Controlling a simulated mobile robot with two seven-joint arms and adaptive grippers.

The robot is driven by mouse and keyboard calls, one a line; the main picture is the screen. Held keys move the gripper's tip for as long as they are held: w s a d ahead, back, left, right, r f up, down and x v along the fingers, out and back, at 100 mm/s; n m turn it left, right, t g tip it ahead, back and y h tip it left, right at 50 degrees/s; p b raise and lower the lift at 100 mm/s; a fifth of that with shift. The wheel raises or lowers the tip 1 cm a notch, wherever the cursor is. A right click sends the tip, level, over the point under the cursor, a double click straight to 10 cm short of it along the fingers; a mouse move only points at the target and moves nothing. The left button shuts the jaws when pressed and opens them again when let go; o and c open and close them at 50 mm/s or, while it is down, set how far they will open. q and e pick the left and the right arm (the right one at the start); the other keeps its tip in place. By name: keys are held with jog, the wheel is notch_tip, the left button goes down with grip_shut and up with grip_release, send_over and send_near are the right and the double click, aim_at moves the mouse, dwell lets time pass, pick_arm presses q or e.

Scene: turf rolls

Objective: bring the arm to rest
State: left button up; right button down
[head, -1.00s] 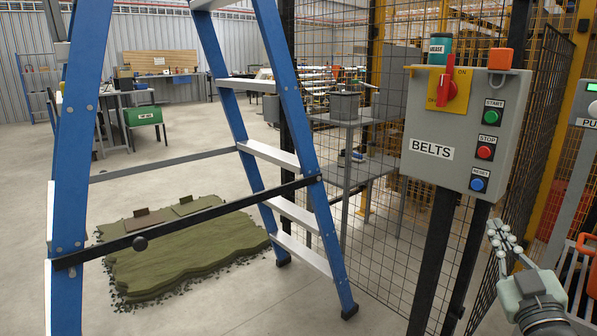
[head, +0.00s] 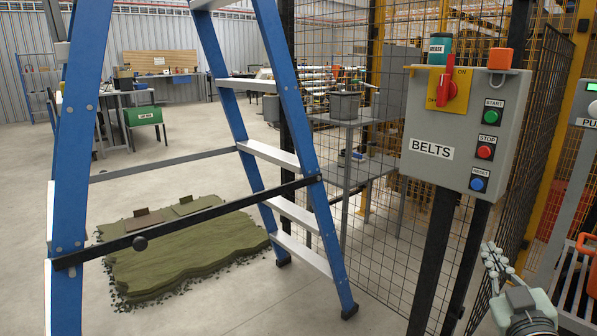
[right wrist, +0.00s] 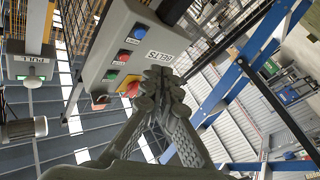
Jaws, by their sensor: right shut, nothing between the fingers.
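My right gripper (head: 490,255) is at the lower right of the head view, below and to the right of the grey BELTS control box (head: 463,125). Its fingers are together with nothing between them. In the right wrist view the shut fingertips (right wrist: 160,82) show in the middle, with the BELTS box (right wrist: 130,50) behind them to the upper left. The gripper appears apart from the box. My left gripper is not in the head view.
A blue stepladder (head: 243,130) stands at the left front, with turf (head: 180,255) on the floor behind it. Wire mesh fencing (head: 375,270) runs behind the box's black posts. An orange-handled crate (head: 580,262) stands at the right edge. The floor at the left is open.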

notch_tip(320, 180, down, 18)
jog(key=s+m+g, duration=0.2)
jog(key=s+g, duration=0.1)
jog(key=g, duration=0.2)
jog(key=s+a+f+g, duration=0.3)
jog(key=s+f+g, duration=0.1)
jog(key=s+f, duration=0.4)
jog(key=s+a+f+g+y, duration=0.1)
jog(key=s+a+f+g, duration=0.2)
jog(key=s+f, duration=0.5)
jog(key=s+a+f+g, duration=0.4)
jog(key=s+f, duration=0.4)
jog(key=f, duration=0.4)
jog(key=shift+s+f+g+y, duration=0.15)
jog(key=shift+s+g+y, duration=0.05)
jog(key=shift+g+y, duration=0.2)
dwell(2.3)
